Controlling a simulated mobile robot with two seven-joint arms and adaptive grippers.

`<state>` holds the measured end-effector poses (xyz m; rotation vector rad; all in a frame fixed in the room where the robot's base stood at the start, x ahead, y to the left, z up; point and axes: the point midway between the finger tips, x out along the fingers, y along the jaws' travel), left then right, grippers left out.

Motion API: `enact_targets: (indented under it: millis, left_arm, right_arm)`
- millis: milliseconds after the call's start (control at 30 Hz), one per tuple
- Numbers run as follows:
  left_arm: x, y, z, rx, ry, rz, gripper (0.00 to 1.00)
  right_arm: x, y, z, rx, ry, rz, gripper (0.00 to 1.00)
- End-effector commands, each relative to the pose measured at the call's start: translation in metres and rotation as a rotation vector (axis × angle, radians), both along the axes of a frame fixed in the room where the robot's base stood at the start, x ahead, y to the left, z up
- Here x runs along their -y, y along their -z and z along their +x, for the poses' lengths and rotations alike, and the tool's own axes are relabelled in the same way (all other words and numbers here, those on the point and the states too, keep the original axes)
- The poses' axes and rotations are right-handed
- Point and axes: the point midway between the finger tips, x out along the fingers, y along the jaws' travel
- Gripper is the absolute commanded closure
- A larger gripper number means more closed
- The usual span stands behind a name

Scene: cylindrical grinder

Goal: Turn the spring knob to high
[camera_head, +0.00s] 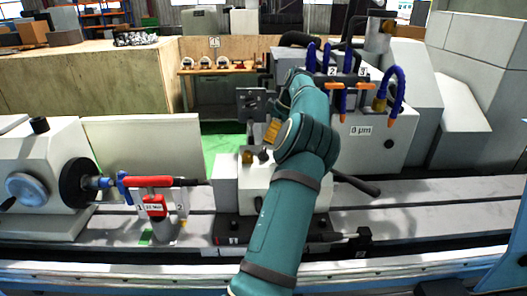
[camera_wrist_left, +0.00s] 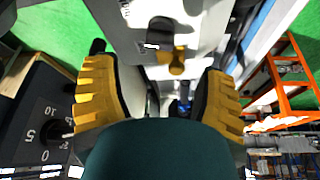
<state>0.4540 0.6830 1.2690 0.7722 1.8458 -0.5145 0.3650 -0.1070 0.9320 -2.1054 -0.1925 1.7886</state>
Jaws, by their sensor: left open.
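My left gripper (camera_head: 273,130) is at the tailstock (camera_head: 228,182), partly hidden by my own teal arm in the head view. In the left wrist view its two yellow-padded fingers (camera_wrist_left: 158,75) are wide apart with nothing between the pads. A small yellow knob (camera_wrist_left: 178,62) on the white housing shows beyond the fingers, in the gap between them and apart from both. A dark knob (camera_wrist_left: 160,33) sits beside it. In the head view a brownish-yellow knob (camera_head: 247,157) shows on top of the tailstock. I cannot tell which is the spring knob, or its setting. My right gripper is not in view.
A dial panel (camera_wrist_left: 45,125) with numbers is close to the left finger in the wrist view. A black lever (camera_head: 357,184) sticks out right of the tailstock. Blue hoses (camera_head: 395,90) hang at the grinding head.

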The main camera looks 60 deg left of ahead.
Motion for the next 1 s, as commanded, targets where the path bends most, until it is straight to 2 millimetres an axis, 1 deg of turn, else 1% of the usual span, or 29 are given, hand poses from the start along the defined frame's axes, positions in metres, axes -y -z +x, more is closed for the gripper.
enact_targets:
  millis: [33, 200, 400, 600, 833, 867, 900, 967, 1000]
  left_arm:
    - [-0.003, 0.011, -0.003, -0.003, -0.002, -0.003, 0.28]
    - [-0.012, 0.04, -0.012, -0.003, -0.002, -0.002, 0.28]
    - [-0.019, 0.063, -0.018, 0.0, 0.0, -0.001, 0.28]
    - [-0.021, 0.072, -0.021, 0.0, 0.001, 0.0, 0.28]
    - [-0.022, 0.072, -0.021, 0.0, 0.001, 0.0, 0.28]
    - [-0.021, 0.072, -0.021, 0.001, 0.001, 0.0, 0.31]
    - [-0.022, 0.072, -0.021, 0.001, 0.001, 0.0, 0.45]
    - [-0.021, 0.072, -0.021, 0.001, 0.001, 0.0, 0.66]
    - [-0.022, 0.072, -0.021, 0.001, 0.001, 0.0, 0.8]
  right_arm:
    - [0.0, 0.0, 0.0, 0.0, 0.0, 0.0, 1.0]
    - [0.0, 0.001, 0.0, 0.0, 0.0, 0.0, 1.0]
    - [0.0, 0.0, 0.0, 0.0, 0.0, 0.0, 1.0]
    - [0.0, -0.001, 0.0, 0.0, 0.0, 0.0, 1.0]
    - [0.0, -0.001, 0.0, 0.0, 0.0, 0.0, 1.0]
    - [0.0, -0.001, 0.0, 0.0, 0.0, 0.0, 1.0]
    - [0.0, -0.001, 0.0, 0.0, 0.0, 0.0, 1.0]
    - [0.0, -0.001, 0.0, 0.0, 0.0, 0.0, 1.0]
    - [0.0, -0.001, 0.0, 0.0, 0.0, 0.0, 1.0]
